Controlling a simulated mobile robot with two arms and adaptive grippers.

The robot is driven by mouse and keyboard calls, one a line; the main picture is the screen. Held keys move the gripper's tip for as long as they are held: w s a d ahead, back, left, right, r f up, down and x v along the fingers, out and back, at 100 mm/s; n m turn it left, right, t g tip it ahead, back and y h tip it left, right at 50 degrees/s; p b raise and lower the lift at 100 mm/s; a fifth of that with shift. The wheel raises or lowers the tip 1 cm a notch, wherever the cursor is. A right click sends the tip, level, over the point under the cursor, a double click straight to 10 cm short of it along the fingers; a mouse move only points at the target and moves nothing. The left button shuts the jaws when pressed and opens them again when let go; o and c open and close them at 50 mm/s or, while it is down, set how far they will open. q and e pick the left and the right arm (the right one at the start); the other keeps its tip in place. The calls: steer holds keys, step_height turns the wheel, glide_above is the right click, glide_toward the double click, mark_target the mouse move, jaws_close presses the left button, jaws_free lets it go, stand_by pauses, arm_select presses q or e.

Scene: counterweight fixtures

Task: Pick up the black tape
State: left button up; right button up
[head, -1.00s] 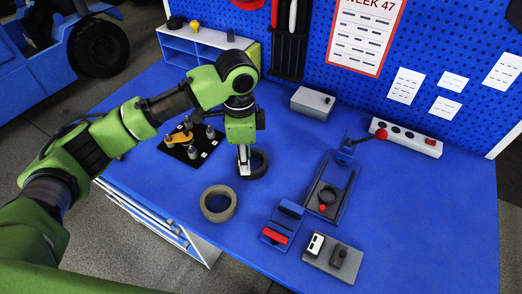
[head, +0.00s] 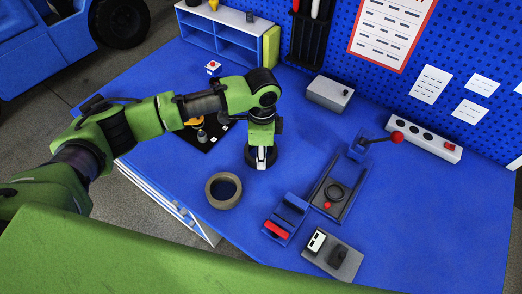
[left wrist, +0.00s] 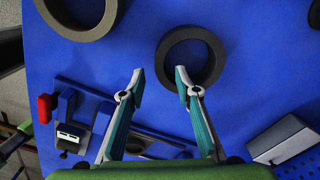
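The black tape (left wrist: 218,58) is a dark ring lying flat on the blue table, seen just beyond my fingertips in the left wrist view. In the head view the black tape (head: 249,159) is partly hidden by my left gripper (head: 261,160). My left gripper (left wrist: 160,74) is open and empty, pointing down. Its right fingertip overlaps the tape's near-left rim in the picture; its left fingertip is outside the ring. I cannot tell whether they touch. My right gripper is not in view.
A larger grey-brown tape ring (head: 226,206) lies near the front left of the black one. A blue holder with a red bar (head: 277,230), a lever fixture (head: 330,190) and a grey box (head: 329,92) stand to the right. Table around the black tape is clear.

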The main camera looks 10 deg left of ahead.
arm_select(q)
step_height(320, 180, down, 4)
steer(key=shift+s+a+r+p, duration=0.15)
steer(key=shift+r+p, duration=0.1)
steer(key=shift+p, duration=0.2)
steer(key=shift+f, duration=0.35)
jaws_close()
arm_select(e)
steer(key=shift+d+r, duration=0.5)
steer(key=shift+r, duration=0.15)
arm_select(q)
steer(key=shift+r+b, duration=0.35)
steer(key=shift+r, duration=0.3)
steer(key=s+d+r+b, duration=0.3)
steer(key=s+d+r, duration=0.2)
steer(key=d+r, duration=0.7)
steer(key=shift+d+b, duration=0.4)
steer(key=shift+d, duration=0.1)
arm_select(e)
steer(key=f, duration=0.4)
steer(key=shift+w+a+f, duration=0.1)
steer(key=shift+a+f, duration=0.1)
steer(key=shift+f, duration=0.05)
